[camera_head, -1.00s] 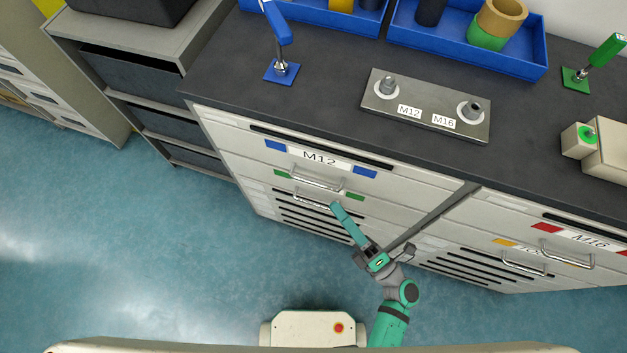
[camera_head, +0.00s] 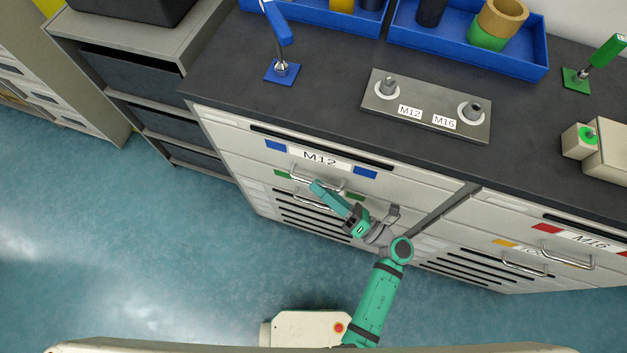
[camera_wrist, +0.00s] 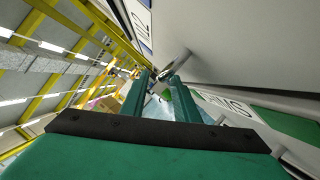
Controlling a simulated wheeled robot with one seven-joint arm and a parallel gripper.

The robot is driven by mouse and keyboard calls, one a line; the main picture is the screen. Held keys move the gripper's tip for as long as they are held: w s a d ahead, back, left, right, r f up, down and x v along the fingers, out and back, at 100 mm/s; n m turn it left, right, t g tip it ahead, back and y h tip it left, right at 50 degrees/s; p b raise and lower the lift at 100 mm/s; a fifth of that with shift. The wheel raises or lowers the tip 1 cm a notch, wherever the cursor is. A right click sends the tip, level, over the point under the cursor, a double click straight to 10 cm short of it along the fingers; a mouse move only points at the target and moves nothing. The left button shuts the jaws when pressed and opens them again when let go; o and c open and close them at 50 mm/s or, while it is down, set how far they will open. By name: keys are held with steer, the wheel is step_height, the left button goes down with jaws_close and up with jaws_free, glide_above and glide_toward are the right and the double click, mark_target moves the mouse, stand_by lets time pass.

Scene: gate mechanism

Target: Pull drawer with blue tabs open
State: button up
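The drawer with blue tabs (camera_head: 365,172) is the top left one, labelled M12 (camera_head: 320,157), and looks shut. A second blue tab (camera_head: 276,146) sits left of the label. Its metal bar handle (camera_head: 300,181) is below the label, partly hidden by my gripper (camera_head: 315,187). My green fingers point up and left at this handle. In the wrist view my gripper (camera_wrist: 162,76) has its two fingers apart, with a handle (camera_wrist: 176,64) just ahead of the tips. I cannot tell whether the bar lies between them.
A green-tabbed drawer (camera_head: 356,197) with its own handle (camera_head: 312,202) is directly below. The M16 drawer (camera_head: 585,240) with red tabs is at right. The dark worktop (camera_head: 330,95) overhangs above. Blue floor (camera_head: 150,240) is clear at left.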

steer(key=shift+x, duration=1.6)
jaws_close()
steer(key=shift+s+a, duration=0.1)
